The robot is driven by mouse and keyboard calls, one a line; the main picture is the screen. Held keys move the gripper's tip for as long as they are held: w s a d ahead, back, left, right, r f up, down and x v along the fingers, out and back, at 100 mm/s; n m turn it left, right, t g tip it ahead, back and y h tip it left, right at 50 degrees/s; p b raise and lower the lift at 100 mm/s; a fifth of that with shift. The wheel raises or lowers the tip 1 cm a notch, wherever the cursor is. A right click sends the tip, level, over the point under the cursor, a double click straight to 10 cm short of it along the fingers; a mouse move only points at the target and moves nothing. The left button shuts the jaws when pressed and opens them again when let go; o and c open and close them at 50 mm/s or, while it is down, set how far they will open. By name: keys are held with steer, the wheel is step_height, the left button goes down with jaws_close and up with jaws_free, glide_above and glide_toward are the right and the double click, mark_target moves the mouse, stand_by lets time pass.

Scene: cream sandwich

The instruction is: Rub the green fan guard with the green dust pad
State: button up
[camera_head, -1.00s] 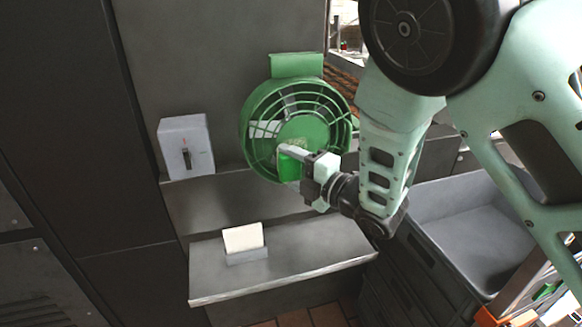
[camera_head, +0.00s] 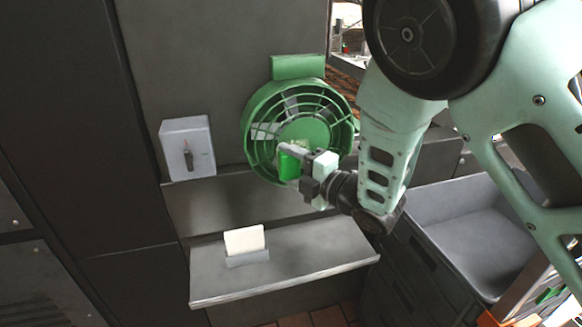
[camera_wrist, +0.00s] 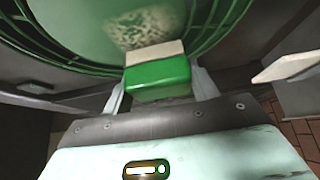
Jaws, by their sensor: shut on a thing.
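The green fan guard (camera_head: 262,106) is a round grille mounted on the grey wall, with a solid green hub (camera_head: 304,132) in the middle. My gripper (camera_head: 296,160) is at the lower front of the guard. It is shut on the green dust pad (camera_head: 288,166), a green block with a pale face. In the wrist view the pad (camera_wrist: 158,79) sits between the fingers, its pale side toward the fan guard (camera_wrist: 70,25). A pale speckled dusty patch (camera_wrist: 138,30) shows on the hub just beyond the pad. I cannot tell whether the pad touches the hub.
A grey switch box (camera_head: 188,148) is on the wall left of the fan. Below, a metal shelf (camera_head: 310,262) carries a white card in a grey holder (camera_head: 246,258). A grey bin (camera_head: 465,225) stands at the right. The space left of the gripper is free.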

steer(key=shift+w+a, duration=0.1)
steer(key=shift+w, duration=0.2)
steer(key=d+b, duration=0.1)
steer(key=d, duration=0.1)
steer(key=w+d, duration=0.1)
steer(key=d, duration=0.1)
steer(key=shift+b, duration=0.4)
steer(key=shift+a, duration=0.15)
steer(key=shift+s+a+b, duration=0.15)
steer(key=shift+a+b, duration=0.15)
steer(key=shift+a, duration=0.5)
steer(key=shift+s+a+b, duration=0.15)
steer(key=shift+a+b, duration=0.1)
steer(key=shift+a, duration=0.5)
steer(key=shift+a+r, duration=0.1)
steer(key=shift+a, duration=0.25)
steer(key=shift+c, duration=0.7)
